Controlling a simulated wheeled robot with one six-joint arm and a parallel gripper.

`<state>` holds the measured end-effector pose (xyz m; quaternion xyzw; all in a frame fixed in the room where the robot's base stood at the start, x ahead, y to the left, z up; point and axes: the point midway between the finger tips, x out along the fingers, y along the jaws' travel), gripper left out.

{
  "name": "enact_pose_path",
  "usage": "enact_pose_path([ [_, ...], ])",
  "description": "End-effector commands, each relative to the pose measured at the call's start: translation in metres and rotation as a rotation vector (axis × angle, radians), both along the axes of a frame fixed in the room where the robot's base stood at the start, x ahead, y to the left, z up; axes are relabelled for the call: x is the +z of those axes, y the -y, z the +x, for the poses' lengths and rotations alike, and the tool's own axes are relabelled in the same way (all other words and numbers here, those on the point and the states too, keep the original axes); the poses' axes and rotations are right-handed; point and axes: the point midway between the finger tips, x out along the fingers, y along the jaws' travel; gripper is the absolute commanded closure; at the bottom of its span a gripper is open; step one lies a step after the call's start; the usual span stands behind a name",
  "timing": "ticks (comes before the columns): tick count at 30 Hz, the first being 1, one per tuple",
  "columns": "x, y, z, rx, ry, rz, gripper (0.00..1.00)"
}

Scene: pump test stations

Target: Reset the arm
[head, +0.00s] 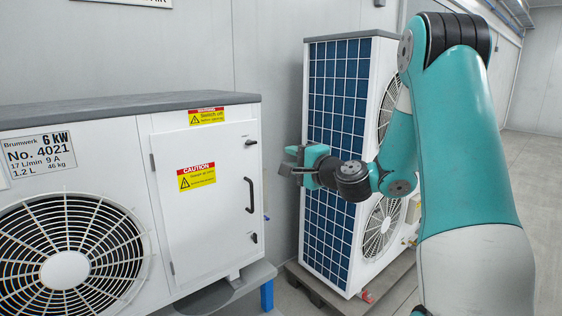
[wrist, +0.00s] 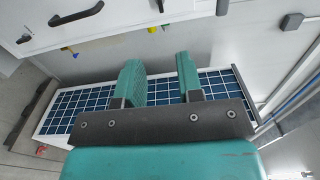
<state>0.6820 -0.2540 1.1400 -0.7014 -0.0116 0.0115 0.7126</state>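My gripper (head: 291,164) is at the end of my teal arm, raised in front of the tall unit with the blue grid panel (head: 338,100). In the wrist view its two teal fingers (wrist: 161,82) stand apart with nothing between them. The gripper is to the right of the closed white door (head: 207,200) of the nearer heat pump and appears clear of it. The arm is bent, with the elbow high at the right of the head view.
The nearer heat pump (head: 85,140) fills the left, with a fan grille, caution labels and a black door handle (head: 249,195). The tall unit stands on a pallet (head: 325,296). Open grey floor (head: 537,170) lies at the right.

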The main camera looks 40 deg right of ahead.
Motion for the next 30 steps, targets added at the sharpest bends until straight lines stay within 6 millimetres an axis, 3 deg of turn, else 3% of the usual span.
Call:
enact_pose_path([
  [7, 0.0, -0.001, 0.0, 0.004, -0.001, -0.002, 0.66],
  [10, 0.002, -0.019, 0.002, 0.056, -0.016, -0.037, 0.66],
  [11, 0.003, -0.03, 0.003, 0.087, -0.026, -0.058, 0.66],
  [14, 0.004, -0.086, 0.0, 0.258, -0.075, -0.177, 0.66],
  [17, 0.001, -0.162, -0.019, 0.504, -0.143, -0.361, 0.66],
  [18, -0.002, -0.192, -0.033, 0.613, -0.172, -0.447, 0.66],
  [21, -0.013, -0.256, -0.081, 0.888, -0.243, -0.677, 0.66],
  [24, -0.026, -0.298, -0.145, 1.165, -0.311, -0.925, 0.66],
  [27, -0.035, -0.311, -0.206, 1.391, -0.372, -1.141, 0.66],
  [30, -0.04, -0.308, -0.248, 1.544, -0.42, -1.291, 0.66],
])
